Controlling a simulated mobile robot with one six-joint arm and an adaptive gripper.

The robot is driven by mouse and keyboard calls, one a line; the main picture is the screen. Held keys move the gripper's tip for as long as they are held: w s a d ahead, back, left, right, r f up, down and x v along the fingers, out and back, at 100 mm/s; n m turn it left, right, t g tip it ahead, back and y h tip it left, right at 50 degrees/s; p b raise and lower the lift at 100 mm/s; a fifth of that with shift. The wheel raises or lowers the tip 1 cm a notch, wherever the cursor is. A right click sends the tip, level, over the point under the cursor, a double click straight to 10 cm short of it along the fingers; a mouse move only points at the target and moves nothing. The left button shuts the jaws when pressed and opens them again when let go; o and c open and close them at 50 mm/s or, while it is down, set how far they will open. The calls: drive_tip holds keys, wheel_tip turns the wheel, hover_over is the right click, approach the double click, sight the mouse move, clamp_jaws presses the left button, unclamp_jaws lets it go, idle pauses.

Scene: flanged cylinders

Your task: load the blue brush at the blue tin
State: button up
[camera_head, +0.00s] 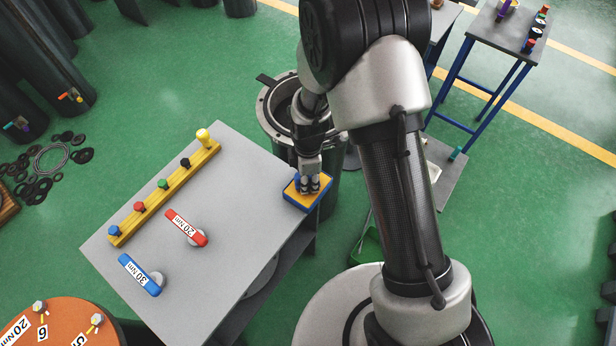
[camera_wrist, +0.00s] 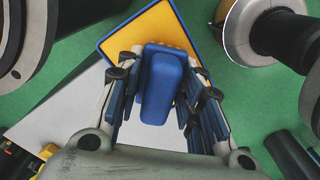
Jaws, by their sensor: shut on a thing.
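My gripper (camera_head: 310,185) is at the right corner of the grey table, pointing down. It is shut on the blue brush (camera_wrist: 162,85), whose blue body stands between the fingers in the wrist view. The brush is over a yellow-orange pad with a blue rim (camera_head: 296,200), also in the wrist view (camera_wrist: 125,38). Whether the brush touches the pad is hidden. Small tins stand on the far blue-legged table at the top right; one low tin (camera_head: 528,46) looks blue, but it is small.
The grey table (camera_head: 205,265) carries a yellow rack (camera_head: 165,195) with several coloured knobs, a red wrench (camera_head: 185,228) and a blue wrench (camera_head: 140,275). A flanged cylinder (camera_head: 268,112) stands close behind my gripper. Green floor (camera_head: 500,220) is open at the right.

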drive_tip(key=shift+r+p, duration=2.35)
drive_tip(key=shift+r, duration=1.15)
